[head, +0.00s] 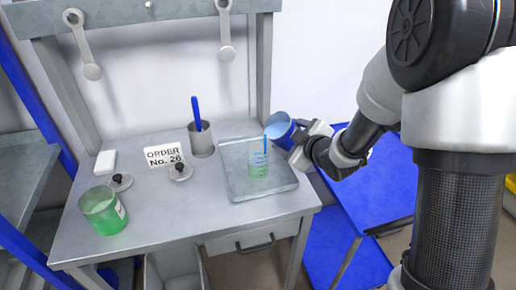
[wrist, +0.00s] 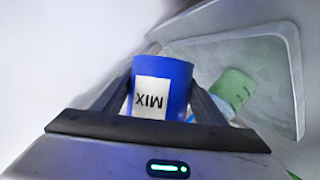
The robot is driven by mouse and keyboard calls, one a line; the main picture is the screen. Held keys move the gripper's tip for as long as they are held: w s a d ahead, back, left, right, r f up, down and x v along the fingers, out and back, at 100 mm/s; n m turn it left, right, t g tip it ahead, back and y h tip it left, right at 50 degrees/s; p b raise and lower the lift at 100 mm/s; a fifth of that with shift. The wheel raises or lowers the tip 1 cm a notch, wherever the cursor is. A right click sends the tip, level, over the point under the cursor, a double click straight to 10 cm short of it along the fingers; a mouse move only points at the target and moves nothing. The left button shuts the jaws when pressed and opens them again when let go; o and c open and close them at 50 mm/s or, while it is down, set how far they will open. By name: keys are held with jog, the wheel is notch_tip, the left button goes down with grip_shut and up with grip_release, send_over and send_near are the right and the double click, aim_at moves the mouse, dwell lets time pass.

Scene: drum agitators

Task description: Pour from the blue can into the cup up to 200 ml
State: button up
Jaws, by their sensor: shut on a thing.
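My gripper (head: 303,140) is shut on the blue can (head: 280,131) and holds it tilted, mouth to the left, above the right side of the tray. In the wrist view the blue can (wrist: 177,72) sits between my two fingers, with a white label reading MIX, upside down. Light-blue liquid shows in its mouth, and a thin blue stream runs from the lip down into the cup.
A green can (head: 104,213) stands at the table's front left. Two lids with black knobs (head: 120,182) (head: 180,171), an order sign (head: 164,155) and a grey pot (head: 201,141) with a blue stick are left of the tray. A blue table (head: 375,190) is at right.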

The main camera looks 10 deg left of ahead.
jog(key=shift+a+r+n, duration=0.1)
jog(key=shift+r+n, duration=0.3)
jog(key=shift+r, duration=0.05)
dwell(1.9)
jog(key=shift+d+f+m+p, duration=0.25)
jog(key=shift+m+p, duration=0.05)
jog(key=shift+m, duration=0.1)
jog(key=f, duration=0.2)
jog(key=f+m, duration=0.1)
jog(key=shift+w+d+g+y, duration=0.3)
jog(key=shift+d+y, duration=0.1)
jog(key=shift+w+f, duration=0.15)
jog(key=shift+w, duration=0.05)
jog(key=shift+s+a+r+p, duration=0.15)
jog(key=shift+s+r+p, duration=0.05)
jog(key=shift+r+p, duration=0.15)
jog(key=shift+w+d+r+m+y+p, duration=0.25)
jog(key=shift+d+m+y+p, duration=0.2)
jog(key=shift+p, duration=0.45)
jog(key=shift+w+m+g+p, duration=0.15)
jog(key=shift+m+g+p, duration=0.2)
jog(key=shift+p, duration=0.15)
jog(key=shift+w+d+f+m+g+y+p, duration=0.2)
jog(key=shift+d+f+m+g+y+p, duration=0.05)
jog(key=shift+f+m+y+p, duration=0.35)
jog(key=shift+w+d+f+m+g+y+p, duration=0.3)
jog(key=shift+f+m+p, duration=0.2)
jog(key=shift+f+p, duration=0.2)
jog(key=shift+s+r, duration=0.1)
